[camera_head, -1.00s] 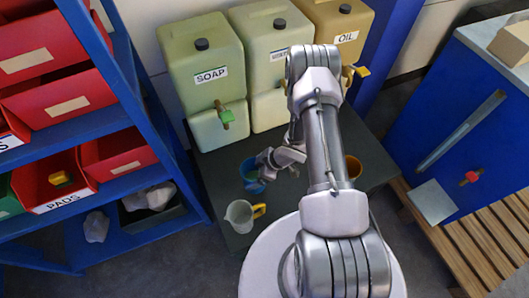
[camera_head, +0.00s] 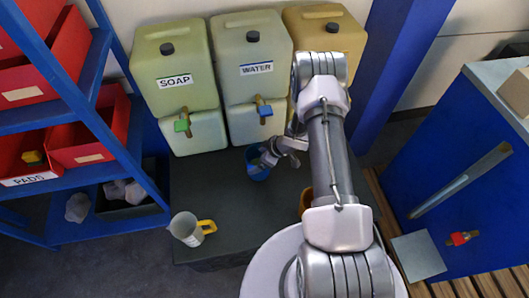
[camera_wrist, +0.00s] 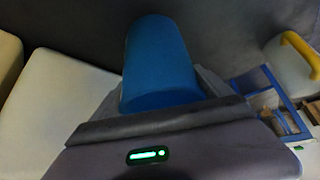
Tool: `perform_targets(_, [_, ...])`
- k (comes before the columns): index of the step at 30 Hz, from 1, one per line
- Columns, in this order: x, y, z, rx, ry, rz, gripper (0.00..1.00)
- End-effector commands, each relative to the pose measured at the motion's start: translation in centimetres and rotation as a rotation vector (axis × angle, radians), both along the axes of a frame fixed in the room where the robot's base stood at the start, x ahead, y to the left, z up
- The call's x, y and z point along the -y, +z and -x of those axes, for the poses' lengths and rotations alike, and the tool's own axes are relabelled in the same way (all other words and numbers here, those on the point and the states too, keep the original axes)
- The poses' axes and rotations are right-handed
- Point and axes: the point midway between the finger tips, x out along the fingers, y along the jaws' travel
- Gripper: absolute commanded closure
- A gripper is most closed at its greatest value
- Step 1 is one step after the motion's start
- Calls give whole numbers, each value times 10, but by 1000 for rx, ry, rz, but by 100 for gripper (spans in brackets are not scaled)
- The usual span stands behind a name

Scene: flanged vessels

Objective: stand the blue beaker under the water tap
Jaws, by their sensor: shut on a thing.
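The blue beaker (camera_head: 257,172) is upright, or nearly so, over the dark bench in front of the water container (camera_head: 253,75). My gripper (camera_head: 268,158) is shut on it from the right. In the wrist view the beaker (camera_wrist: 158,60) fills the middle, between the fingers. The water tap (camera_head: 263,107), with a blue handle, sticks out above the beaker in the head view. I cannot tell whether the beaker is directly below the spout, or whether its base touches the bench.
The soap container (camera_head: 177,80) with its green-handled tap stands left of the water one; another container (camera_head: 325,35) is partly hidden by my arm. A grey jug (camera_head: 186,229) with a yellow handle stands at the bench's front left. An orange cup (camera_head: 305,199) is mostly hidden.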

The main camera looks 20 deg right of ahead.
Motion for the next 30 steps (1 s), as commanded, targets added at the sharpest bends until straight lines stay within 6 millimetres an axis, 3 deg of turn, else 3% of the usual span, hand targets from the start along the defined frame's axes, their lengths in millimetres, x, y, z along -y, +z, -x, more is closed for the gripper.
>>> perform_targets(6, [35, -8, -48, 4, 0, 3, 81])
perform_targets(13, [50, -9, -69, 3, -1, 2, 81])
perform_targets(18, [49, -46, -67, 0, -1, 0, 81])
perform_targets(29, [48, -47, -67, 0, 0, 0, 81])
perform_targets(30, [48, -46, -66, 0, 0, 0, 4])
